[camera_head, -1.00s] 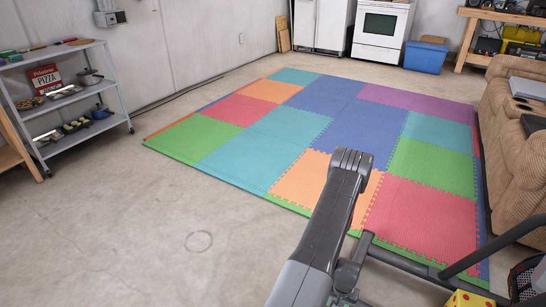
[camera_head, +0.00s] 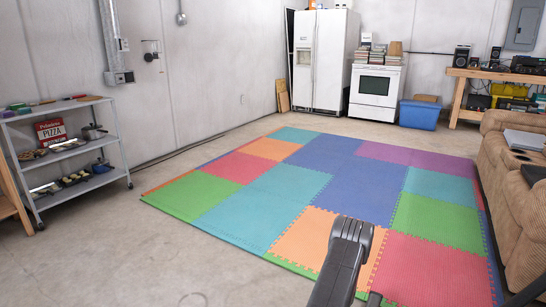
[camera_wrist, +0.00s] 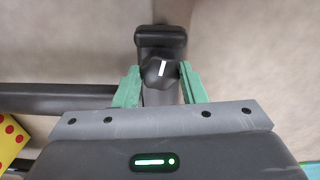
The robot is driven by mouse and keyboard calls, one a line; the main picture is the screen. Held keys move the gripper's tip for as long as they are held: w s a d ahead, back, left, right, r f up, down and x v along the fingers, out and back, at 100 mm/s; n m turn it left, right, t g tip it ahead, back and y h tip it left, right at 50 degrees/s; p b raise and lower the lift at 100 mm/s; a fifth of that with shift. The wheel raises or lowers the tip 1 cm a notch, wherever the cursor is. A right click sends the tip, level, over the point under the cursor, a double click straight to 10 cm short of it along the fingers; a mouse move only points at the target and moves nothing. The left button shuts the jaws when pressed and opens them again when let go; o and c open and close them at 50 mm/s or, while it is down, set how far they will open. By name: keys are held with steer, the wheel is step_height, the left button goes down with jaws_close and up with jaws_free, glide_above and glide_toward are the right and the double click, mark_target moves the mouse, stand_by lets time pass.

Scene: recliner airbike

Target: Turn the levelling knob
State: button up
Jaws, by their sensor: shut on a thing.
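The levelling knob (camera_wrist: 161,72) is dark, with a white mark that stands nearly upright in the wrist view. It sits by the black end cap (camera_wrist: 161,37) of a dark bar. My gripper (camera_wrist: 160,73) has green fingers, one on each side of the knob, and is shut on it. The knob's lower part and the exact finger contact are partly hidden by my gripper. Neither the knob nor my gripper's fingers show in the head view.
A dark bar (camera_wrist: 60,97) runs left of my gripper, near a yellow thing with red dots (camera_wrist: 10,137). In the head view are a coloured foam mat (camera_head: 340,190), a tan recliner (camera_head: 510,190) at right and a metal shelf (camera_head: 70,155) at left.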

steer(key=shift+m+b, duration=0.5)
steer(key=shift+m, duration=0.9)
steer(key=shift+f+m+b, duration=0.1)
steer(key=shift+m+b, duration=0.3)
steer(key=shift+m, duration=1.1)
steer(key=shift+b, duration=0.35)
steer(key=shift+m+b, duration=0.45)
steer(key=shift+m, duration=1.05)
